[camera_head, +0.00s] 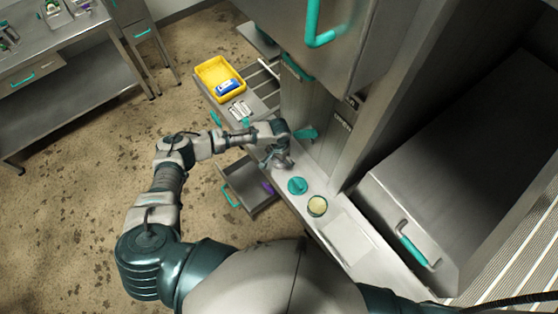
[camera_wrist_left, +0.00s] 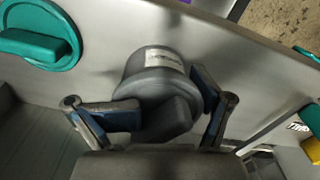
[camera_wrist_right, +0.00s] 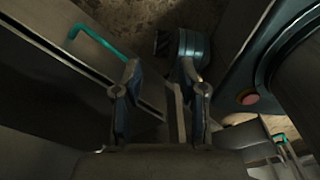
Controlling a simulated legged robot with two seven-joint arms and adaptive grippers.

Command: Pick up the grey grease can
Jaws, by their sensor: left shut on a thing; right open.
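The grey grease can (camera_wrist_left: 152,62) is a dark grey round can with a pale label, in the left wrist view. My left gripper (camera_wrist_left: 168,112) has its two fingers on either side of the can and is shut on it. In the head view the left gripper (camera_head: 278,160) is over the narrow metal ledge, and the can is small and hard to make out there. Whether the can touches the ledge cannot be told. My right gripper (camera_wrist_right: 162,95) is open and empty in the right wrist view; it does not show in the head view.
A teal round lid with a handle (camera_head: 297,185) and an open can of pale yellow stuff (camera_head: 317,206) stand on the ledge near the left gripper. Another open drawer (camera_head: 250,190) is below the ledge.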

